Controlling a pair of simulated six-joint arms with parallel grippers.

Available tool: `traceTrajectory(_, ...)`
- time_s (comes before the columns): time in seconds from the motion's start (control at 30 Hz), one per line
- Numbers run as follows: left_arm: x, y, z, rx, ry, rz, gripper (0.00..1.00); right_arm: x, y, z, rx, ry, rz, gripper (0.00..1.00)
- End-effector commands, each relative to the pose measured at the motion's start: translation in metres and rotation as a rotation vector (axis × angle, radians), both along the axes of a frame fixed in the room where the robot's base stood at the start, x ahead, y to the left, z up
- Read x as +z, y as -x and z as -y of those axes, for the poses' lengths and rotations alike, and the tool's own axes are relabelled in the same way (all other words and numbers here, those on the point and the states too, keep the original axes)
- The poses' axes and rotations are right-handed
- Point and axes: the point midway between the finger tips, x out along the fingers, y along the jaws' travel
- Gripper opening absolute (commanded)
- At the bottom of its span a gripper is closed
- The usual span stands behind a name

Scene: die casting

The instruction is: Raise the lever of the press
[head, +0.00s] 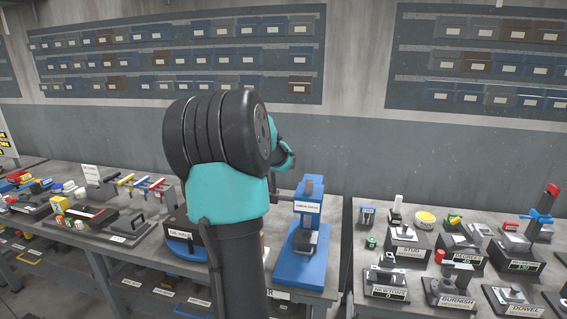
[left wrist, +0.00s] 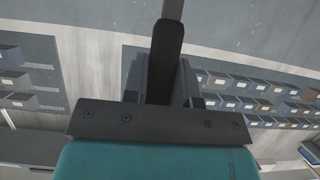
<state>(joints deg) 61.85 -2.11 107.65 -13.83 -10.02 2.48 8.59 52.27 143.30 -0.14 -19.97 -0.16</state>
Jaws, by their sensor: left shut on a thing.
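The blue press (head: 316,218) stands upright on the bench right of my arm in the head view, with a white label on its head and a blue base. My left arm stands large in front of it and hides my gripper and most of the lever there. In the left wrist view my left gripper (left wrist: 162,88) is shut on a dark lever handle (left wrist: 166,50). A grey bar (left wrist: 172,9) runs up from the handle to the top edge. The press body is not seen in the left wrist view. My right gripper is in neither view.
The right bench (head: 350,290) holds several labelled fixtures, such as the red-topped one (head: 455,262). Left of my arm are coloured tools (head: 140,184) and a dark tray (head: 95,218). A gap separates the two benches. Bin racks (head: 180,58) line the wall.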

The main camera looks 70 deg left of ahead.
Motion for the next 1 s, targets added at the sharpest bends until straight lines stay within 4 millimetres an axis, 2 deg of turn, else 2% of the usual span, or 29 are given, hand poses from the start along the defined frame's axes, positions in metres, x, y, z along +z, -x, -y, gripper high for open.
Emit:
traceTrajectory(0.33,0.000,-0.014,-0.020,0.002,0.115,-0.078,0.00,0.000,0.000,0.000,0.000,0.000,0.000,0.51)
traceTrajectory(0.93,0.001,-0.017,-0.024,-0.003,0.142,-0.094,0.00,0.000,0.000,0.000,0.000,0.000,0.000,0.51)
traceTrajectory(0.97,0.001,-0.017,-0.024,-0.003,0.141,-0.094,0.28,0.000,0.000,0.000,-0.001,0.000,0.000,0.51)
traceTrajectory(1.0,0.001,-0.017,-0.024,-0.003,0.141,-0.094,0.32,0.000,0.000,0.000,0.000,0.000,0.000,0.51)
